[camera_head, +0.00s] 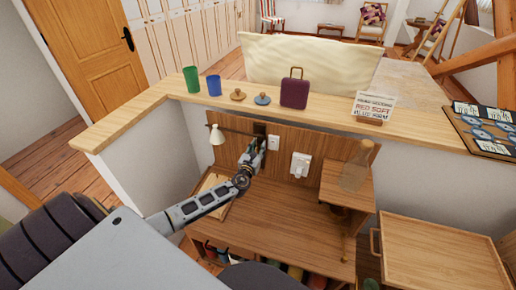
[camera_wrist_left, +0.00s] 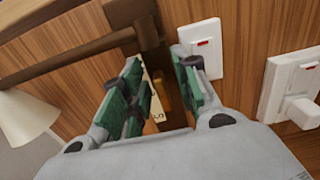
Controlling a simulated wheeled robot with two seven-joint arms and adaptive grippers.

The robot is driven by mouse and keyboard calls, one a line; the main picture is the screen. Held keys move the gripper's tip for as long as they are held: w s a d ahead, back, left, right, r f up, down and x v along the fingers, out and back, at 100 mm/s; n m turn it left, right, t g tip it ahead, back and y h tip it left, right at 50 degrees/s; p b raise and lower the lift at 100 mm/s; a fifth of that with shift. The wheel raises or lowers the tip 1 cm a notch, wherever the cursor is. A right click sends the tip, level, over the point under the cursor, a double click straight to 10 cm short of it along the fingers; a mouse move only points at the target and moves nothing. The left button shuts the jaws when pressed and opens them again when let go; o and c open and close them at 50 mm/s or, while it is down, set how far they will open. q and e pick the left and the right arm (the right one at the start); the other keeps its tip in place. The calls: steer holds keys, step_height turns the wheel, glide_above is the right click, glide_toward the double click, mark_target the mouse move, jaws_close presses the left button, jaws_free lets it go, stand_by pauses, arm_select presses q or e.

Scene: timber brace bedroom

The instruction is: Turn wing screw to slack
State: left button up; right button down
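A small brass-coloured piece (camera_wrist_left: 162,92), which looks like the wing screw, shows between my left gripper's fingers in the left wrist view. A pale strip with a figure on it (camera_wrist_left: 157,112) is beside it. My left gripper (camera_wrist_left: 162,72) has its green-padded fingers apart, one on each side of the brass piece, with gaps visible. Whether a pad touches it I cannot tell. In the head view my left gripper (camera_head: 258,146) is at the wooden back panel, hiding the screw. A dark bracket (camera_wrist_left: 127,12) holds the rod of a cream-shaded lamp (camera_head: 217,135). My right gripper is not in view.
A white switch (camera_head: 274,142) is close right of the gripper, with a plugged socket (camera_head: 300,164) beyond. Cups, lids and a purple bag (camera_head: 294,93) line the ledge above. The desk middle (camera_head: 275,215) is clear.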

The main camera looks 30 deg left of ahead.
arm_select(q)
steer(key=shift+c, duration=0.3)
jaws_close()
